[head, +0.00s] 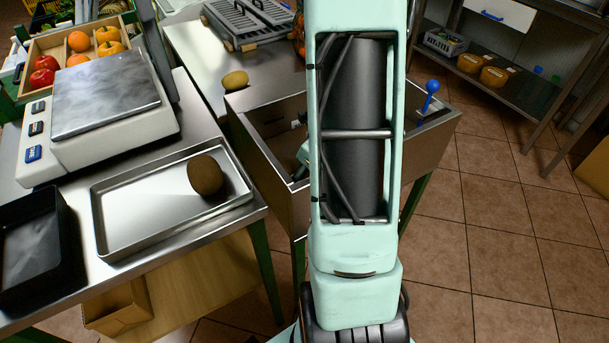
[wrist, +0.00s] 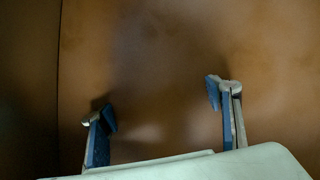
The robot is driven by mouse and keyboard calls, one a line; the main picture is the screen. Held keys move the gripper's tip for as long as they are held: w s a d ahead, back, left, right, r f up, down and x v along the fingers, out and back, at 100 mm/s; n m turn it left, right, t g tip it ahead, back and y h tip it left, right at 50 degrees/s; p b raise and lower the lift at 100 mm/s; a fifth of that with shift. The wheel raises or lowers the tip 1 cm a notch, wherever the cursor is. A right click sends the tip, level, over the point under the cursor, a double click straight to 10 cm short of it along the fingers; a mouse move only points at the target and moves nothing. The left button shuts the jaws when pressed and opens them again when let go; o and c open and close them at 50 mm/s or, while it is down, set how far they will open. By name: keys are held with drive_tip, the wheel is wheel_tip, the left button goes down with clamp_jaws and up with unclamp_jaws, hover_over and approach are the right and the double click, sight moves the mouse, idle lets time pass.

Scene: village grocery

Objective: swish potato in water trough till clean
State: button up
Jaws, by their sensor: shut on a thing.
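The steel water trough (head: 262,157) stands at the middle of the head view, and my arm reaches down over it and hides much of its inside. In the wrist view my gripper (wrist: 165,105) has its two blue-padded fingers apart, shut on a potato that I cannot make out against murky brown. That brown, seemingly muddy water, fills the view, so the potato's cleanness cannot be told. A dark brown potato (head: 206,174) lies in the shallow metal tray (head: 112,222). A paler potato (head: 235,80) lies on the steel counter behind the trough's left corner.
A scale (head: 105,92) and a black tray (head: 62,245) stand on the left table. A crate of fruit (head: 40,50) is behind the scale. A blue-knobbed lever (head: 432,88) rises at the trough's right.

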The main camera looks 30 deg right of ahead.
drive_tip(key=shift+r, duration=0.15)
wheel_tip(320, 180, up, 24)
drive_tip(key=p, duration=2.3)
